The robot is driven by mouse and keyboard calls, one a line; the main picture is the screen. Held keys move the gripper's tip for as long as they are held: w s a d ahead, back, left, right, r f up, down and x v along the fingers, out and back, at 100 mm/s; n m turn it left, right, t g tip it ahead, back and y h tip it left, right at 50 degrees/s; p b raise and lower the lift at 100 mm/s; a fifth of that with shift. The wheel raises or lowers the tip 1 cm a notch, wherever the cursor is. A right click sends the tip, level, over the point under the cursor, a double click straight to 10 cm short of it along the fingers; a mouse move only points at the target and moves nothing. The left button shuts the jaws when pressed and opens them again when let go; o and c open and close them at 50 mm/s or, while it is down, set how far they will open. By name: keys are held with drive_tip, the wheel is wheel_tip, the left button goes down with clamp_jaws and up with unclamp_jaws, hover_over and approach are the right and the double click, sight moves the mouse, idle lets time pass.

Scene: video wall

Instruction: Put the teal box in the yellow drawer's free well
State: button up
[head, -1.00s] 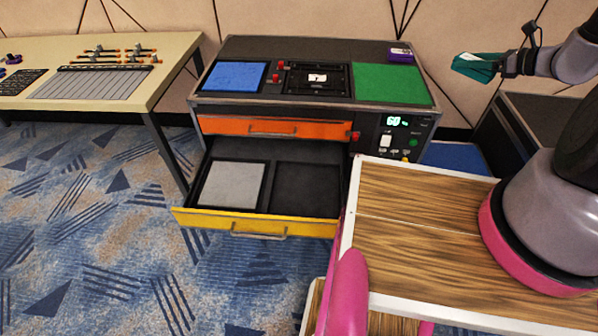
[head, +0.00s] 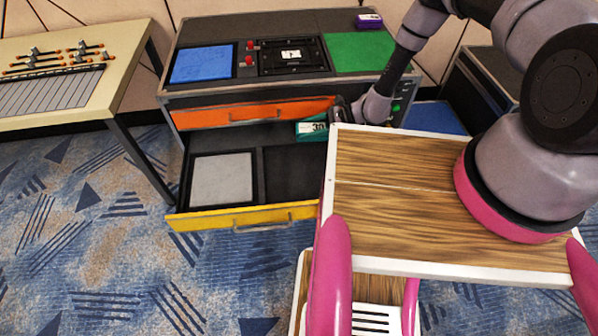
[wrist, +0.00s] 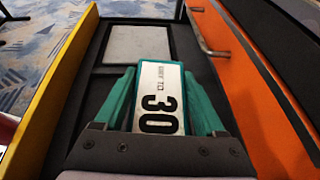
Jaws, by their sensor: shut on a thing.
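The box is over the back right of the open yellow drawer (head: 250,216). The drawer's right well (head: 290,175) is dark and empty. Its left well holds a grey-white block (head: 222,179). I cannot tell how high the box is above the well.
The orange drawer (head: 250,112) above is shut, and its front and handle run close beside the box in the wrist view. The cabinet top carries a blue panel (head: 203,63), a green panel (head: 358,52) and a purple box (head: 368,21). A console table (head: 75,90) stands left.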

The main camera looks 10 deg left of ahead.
drive_tip(key=s+a+f+n+g, duration=0.1)
drive_tip(key=s+a+f, duration=0.3)
drive_tip(key=s+f, duration=0.1)
hover_over(295, 173)
drive_tip(key=shift+g, duration=0.3)
wheel_tip(295, 173, down, 5)
drive_tip(key=shift+w+f, duration=0.1)
drive_tip(key=shift+f, duration=2.3)
drive_tip(key=shift+f, duration=0.1)
drive_tip(key=o, duration=1.5)
